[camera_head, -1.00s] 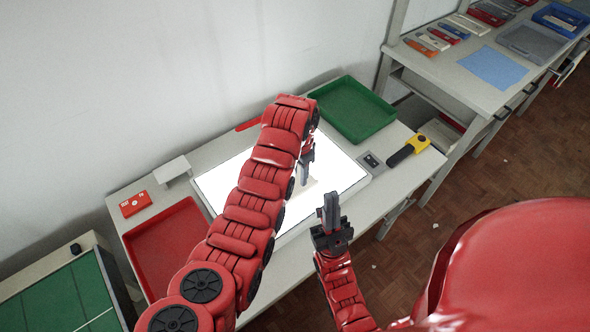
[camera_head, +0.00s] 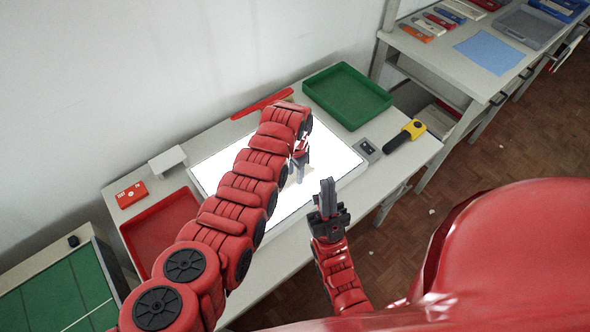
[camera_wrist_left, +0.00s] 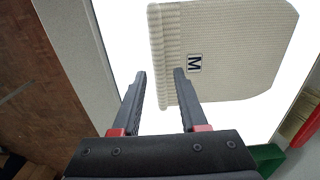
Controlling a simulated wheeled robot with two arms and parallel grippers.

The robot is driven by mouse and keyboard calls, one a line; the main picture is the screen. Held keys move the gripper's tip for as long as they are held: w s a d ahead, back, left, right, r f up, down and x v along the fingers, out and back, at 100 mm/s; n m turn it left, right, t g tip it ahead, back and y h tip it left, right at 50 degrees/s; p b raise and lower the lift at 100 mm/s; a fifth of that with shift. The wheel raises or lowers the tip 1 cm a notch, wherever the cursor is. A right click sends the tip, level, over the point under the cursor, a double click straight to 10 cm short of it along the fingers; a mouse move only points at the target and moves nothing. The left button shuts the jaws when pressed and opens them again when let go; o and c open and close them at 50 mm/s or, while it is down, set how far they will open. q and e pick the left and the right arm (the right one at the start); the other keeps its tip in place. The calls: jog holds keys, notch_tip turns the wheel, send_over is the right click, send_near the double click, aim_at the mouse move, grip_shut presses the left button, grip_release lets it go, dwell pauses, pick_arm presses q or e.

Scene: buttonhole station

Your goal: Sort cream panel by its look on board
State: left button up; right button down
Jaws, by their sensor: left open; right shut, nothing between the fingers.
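The cream panel (camera_wrist_left: 225,50) lies on the lit white board (camera_head: 335,165). In the left wrist view it has a ribbed band along its left edge and a small label with an "M". In the head view it is mostly hidden behind my left arm. My left gripper (camera_wrist_left: 160,74) is open, with the panel's ribbed edge showing between its fingers. The right finger overlaps the band in the picture; I cannot tell whether it touches. The left gripper also shows in the head view (camera_head: 300,165), over the board. My right gripper (camera_head: 327,187) is shut and empty, in front of the board.
A red tray (camera_head: 148,227) stands left of the board and a green tray (camera_head: 347,84) behind it on the right. A red box (camera_head: 131,195), a white block (camera_head: 167,160), a red bar (camera_head: 262,103), a grey device (camera_head: 367,150) and a yellow-black tool (camera_head: 407,136) surround the board.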

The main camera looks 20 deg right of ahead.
pick_arm(q)
jog(key=shift+f+b, duration=0.85)
jog(key=shift+f, duration=0.3)
jog(key=shift+r, duration=0.1)
dwell(0.3)
grip_shut()
dwell(0.4)
jog(key=shift+r+p, duration=1.7)
jog(key=shift+r, duration=0.8)
